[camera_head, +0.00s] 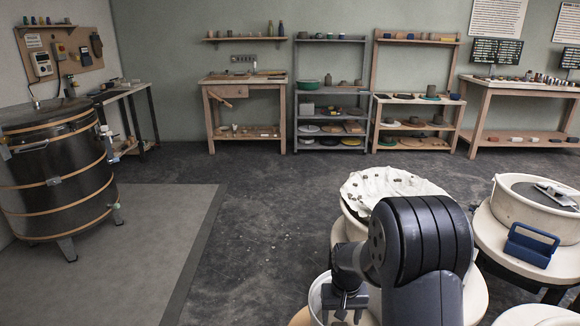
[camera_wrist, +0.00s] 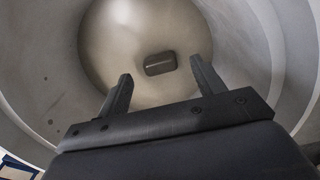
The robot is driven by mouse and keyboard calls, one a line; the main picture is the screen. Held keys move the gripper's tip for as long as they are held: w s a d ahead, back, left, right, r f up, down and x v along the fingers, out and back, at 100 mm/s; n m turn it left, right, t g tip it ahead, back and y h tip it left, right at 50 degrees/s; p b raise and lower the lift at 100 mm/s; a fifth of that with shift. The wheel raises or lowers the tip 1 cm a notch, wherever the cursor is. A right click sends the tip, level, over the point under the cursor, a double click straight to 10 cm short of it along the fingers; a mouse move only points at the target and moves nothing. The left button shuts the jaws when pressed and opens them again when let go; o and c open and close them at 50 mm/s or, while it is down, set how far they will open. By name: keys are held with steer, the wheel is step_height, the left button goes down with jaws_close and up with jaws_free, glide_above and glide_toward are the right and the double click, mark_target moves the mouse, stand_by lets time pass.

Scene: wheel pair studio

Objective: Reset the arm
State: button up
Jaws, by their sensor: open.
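My gripper (camera_head: 345,305) points down at the bottom of the head view, over a pale round container (camera_head: 316,298) that my arm largely hides. In the wrist view my gripper (camera_wrist: 160,79) is open, with its two fingers spread and nothing held. Below the fingertips a small dark rounded block (camera_wrist: 160,63) lies on the tan floor of a round, smooth-walled basin (camera_wrist: 58,75). The block looks apart from both fingers. My arm is bent low at the front right of the head view.
A cloth-covered round stand (camera_head: 385,185) with small bits on it is just behind my arm. To the right stand a cream basin (camera_head: 515,215) and a blue caddy (camera_head: 530,245). A dark kiln (camera_head: 60,180) is at left. Shelves (camera_head: 330,110) line the back wall. The middle floor is clear.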

step_height(320, 180, down, 3)
steer(key=shift+r, duration=0.6)
